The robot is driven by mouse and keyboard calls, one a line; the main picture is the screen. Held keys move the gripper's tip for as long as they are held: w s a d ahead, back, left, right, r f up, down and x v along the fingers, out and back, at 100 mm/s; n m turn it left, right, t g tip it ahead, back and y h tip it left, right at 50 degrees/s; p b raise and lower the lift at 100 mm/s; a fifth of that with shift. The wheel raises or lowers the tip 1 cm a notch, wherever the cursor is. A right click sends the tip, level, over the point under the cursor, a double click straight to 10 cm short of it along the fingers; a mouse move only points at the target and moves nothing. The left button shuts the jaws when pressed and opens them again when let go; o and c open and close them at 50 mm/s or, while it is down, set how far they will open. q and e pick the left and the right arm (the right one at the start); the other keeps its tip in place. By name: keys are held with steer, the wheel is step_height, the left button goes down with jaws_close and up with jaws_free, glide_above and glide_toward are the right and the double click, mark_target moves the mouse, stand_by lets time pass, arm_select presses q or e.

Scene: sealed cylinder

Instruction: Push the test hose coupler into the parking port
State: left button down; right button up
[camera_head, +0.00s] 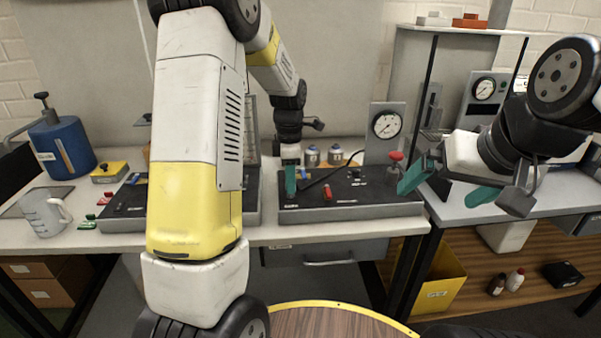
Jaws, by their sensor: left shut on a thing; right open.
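My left gripper (291,183) is at the left end of a dark-topped test panel (385,197), teal fingers pointing down. It is shut on what appears to be the test hose coupler, mostly hidden by the fingers. A thin black hose (328,176) runs from there up and right toward the pressure gauge (387,124). The fingertips are just above or at the panel top; I cannot tell whether the coupler touches it. The parking port is not clearly visible; a small label shows below the fingers. My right gripper (446,186) is open and empty, right of the panel.
The panel carries a red knob (396,156) and a red part (327,192). Small bottles (335,154) stand behind it. A blue canister (64,147), a clear jug (43,212) and green clips are at left. A yellow bin (440,280) sits below. My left arm hides the middle-left bench.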

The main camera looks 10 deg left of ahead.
arm_select(q)
steer(key=shift+f, duration=0.15)
steer(key=c, duration=1.1)
jaws_free()
steer(key=shift+o, duration=0.2)
step_height(320, 180, up, 8)
steer(key=shift+f, duration=0.1)
